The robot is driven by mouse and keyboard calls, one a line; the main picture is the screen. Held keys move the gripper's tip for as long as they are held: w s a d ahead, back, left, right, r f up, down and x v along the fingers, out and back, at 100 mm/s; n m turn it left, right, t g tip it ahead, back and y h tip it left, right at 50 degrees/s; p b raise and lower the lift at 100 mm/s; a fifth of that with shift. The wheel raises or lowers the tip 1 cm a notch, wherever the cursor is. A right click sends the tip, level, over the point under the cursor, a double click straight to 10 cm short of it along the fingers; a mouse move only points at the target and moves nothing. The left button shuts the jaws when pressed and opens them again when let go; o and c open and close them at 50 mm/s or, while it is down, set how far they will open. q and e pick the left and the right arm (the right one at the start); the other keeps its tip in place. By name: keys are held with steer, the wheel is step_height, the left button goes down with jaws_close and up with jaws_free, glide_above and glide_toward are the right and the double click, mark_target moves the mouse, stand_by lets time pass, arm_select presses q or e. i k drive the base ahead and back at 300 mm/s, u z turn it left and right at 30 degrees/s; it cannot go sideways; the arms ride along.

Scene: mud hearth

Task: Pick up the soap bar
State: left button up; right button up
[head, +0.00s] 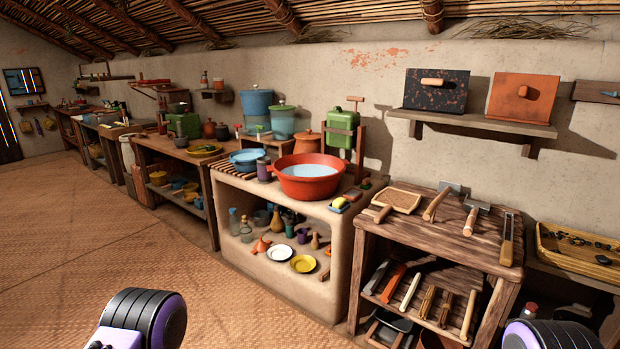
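A small yellow block (338,203), which looks like the soap bar, sits on a small blue dish or pad (340,209). It is at the front right of the clay washstand top (237,180), just right of a large red-orange basin (310,192) of water. It is too small in the picture to be sure whether it is soap or a sponge. Only black and purple parts of my arms show at the bottom edge. Neither of my grippers is in view, and nothing of mine is near the block.
A green tank (342,128) stands behind the basin. A wooden tool bench (450,247) with trowels is to the right. Bowls and bottles, including a white plate (279,254), fill the niche below. The woven floor (80,240) at the left is clear.

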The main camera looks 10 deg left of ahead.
mark_target(340, 203)
steer(key=u, duration=0.35)
steer(key=k, duration=0.5)
steer(key=u, duration=1)
steer(key=k, duration=0.8)
steer(key=u, duration=0.5)
steer(key=i, duration=2.1)
steer(key=z, duration=0.5)
steer(key=i, duration=1.8)
steer(key=z, duration=0.9)
steer(key=i, duration=0.85)
steer(key=z, duration=1.8)
steer(key=i, duration=0.9)
steer(key=z, duration=0.8)
